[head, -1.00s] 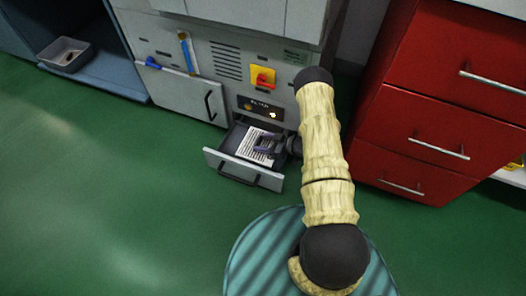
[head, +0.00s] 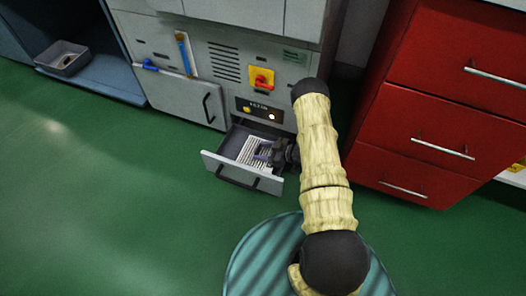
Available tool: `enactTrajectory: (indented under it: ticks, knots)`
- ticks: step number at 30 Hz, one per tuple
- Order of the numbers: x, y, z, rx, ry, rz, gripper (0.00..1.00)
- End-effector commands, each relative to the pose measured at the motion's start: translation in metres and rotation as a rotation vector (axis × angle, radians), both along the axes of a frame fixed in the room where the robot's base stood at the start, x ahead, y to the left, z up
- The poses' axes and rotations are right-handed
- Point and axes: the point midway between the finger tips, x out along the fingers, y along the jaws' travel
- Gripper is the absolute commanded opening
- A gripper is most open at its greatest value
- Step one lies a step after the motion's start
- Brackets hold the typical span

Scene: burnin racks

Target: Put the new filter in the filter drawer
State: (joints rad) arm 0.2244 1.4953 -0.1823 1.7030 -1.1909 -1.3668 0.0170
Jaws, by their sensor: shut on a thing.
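The filter drawer (head: 243,173) is pulled out at the bottom of the grey machine. The new filter (head: 251,150), white and slatted with a dark rim, is inside the drawer's outline. My gripper (head: 265,152) is at the filter's right side and is shut on it. My gripper and wrist hide the filter's right part. I cannot tell whether the filter touches the drawer floor.
The grey machine (head: 225,40) has a yellow and red switch (head: 262,78) and two lit lamps above the drawer. Red drawers (head: 430,110) stand close on the right. A grey bin (head: 62,60) sits on a blue shelf at the far left. Green floor is clear at left.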

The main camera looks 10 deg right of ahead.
Motion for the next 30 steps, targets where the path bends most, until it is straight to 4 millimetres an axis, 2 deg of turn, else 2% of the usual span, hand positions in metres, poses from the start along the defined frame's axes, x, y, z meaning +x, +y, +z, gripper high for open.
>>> enactTrajectory:
  ticks: [1, 2, 5, 17, 30]
  knots:
    - [0.0, 0.0, -0.002, 0.0, 0.0, 0.0, 0.25]
    - [0.0, 0.0, -0.003, 0.0, 0.0, 0.0, 0.52]
    - [0.0, 0.0, -0.002, 0.001, 0.001, 0.0, 0.72]
    - [-0.002, -0.002, 0.003, 0.0, 0.001, -0.001, 0.72]
    - [-0.035, -0.049, 0.029, 0.001, 0.002, -0.003, 0.72]
